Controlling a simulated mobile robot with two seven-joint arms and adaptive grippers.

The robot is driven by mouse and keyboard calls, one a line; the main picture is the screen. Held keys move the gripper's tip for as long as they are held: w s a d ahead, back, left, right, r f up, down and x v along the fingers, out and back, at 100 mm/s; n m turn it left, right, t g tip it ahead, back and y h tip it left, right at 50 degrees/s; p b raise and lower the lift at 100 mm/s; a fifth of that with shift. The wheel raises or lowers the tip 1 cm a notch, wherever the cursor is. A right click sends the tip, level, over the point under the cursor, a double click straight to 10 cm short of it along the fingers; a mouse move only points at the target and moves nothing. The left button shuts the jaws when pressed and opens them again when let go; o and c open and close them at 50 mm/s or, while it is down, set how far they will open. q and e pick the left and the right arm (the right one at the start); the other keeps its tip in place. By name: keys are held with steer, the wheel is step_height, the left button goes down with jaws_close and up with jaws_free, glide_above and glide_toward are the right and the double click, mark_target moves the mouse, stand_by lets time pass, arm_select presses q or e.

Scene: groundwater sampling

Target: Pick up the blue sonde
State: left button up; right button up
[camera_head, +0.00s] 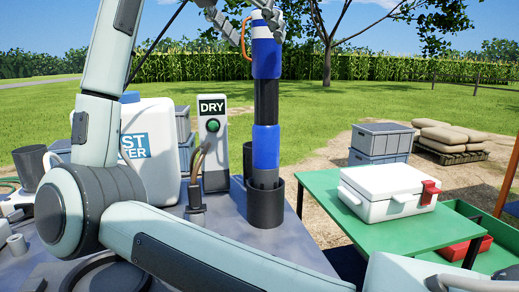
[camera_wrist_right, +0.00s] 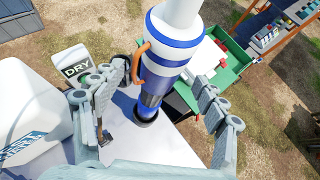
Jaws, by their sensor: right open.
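The blue sonde (camera_head: 265,146) is a tall blue and black cylinder. It stands upright in a black cup (camera_head: 265,205) on the grey table, and its top is cut off by the picture edge. In the right wrist view the sonde (camera_wrist_right: 172,52) shows white and blue bands and an orange handle (camera_wrist_right: 139,64). My right gripper (camera_head: 243,24) is high up by the sonde's upper part. In the wrist view my right gripper (camera_wrist_right: 165,66) is open, its fingers on either side of the sonde with visible gaps. My left gripper is not in view.
A post marked DRY (camera_head: 212,150) with a green button stands left of the sonde. A white water container (camera_head: 148,165) is behind my arm. A green table (camera_head: 390,240) with a white cooler (camera_head: 388,192) is at the right.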

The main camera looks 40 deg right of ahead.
mark_target(267, 53)
steer(key=x, duration=0.6)
steer(key=shift+s+a+f+p, duration=0.15)
steer(key=shift+p, duration=0.25)
jaws_close()
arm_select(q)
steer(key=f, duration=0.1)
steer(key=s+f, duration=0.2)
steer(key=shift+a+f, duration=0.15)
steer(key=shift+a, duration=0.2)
